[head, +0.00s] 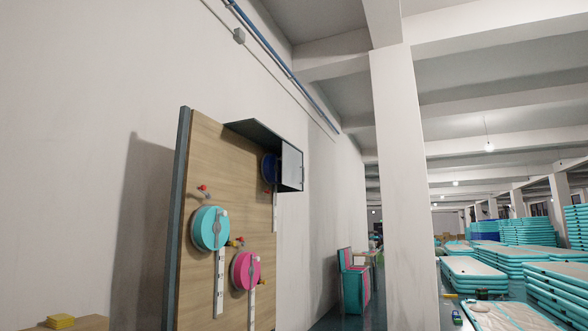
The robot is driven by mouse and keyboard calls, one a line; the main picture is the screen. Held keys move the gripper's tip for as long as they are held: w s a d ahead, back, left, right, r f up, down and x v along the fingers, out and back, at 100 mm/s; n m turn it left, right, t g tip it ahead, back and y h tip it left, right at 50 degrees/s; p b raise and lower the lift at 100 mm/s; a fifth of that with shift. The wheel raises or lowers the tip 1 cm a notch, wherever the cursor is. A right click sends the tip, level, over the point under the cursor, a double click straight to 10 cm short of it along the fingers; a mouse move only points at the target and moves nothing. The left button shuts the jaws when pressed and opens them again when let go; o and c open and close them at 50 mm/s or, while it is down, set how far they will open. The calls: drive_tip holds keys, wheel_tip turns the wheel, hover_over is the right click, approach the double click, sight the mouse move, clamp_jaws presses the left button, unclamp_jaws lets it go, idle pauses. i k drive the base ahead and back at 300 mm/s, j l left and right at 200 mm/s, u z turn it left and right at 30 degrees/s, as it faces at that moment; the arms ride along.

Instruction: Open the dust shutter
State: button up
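A wooden board (222,140) with a dark edge stands upright by the left wall. A dark box-like hood (255,131) juts out from its upper right. A light grey panel (291,165), which looks like the dust shutter, is at the hood's right side, with a thin handle-like strip near its right edge. A dark blue round reel (269,168) shows partly under the hood, left of the panel. I cannot tell how far the panel is open. My gripper is not in view.
A teal reel (210,228) and a pink reel (245,271) with hanging white strips are on the board. A yellow block (61,321) lies on a surface at lower left. A white pillar (405,180) stands right of the board. Stacked teal mats (500,270) fill the far right.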

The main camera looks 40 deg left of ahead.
sight(292, 159)
drive_tip(key=i+j+u, duration=0.4)
drive_tip(key=i, duration=0.8)
drive_tip(key=i+j+u, duration=0.15)
drive_tip(key=i+u, duration=0.3)
drive_tip(key=i, duration=2.6)
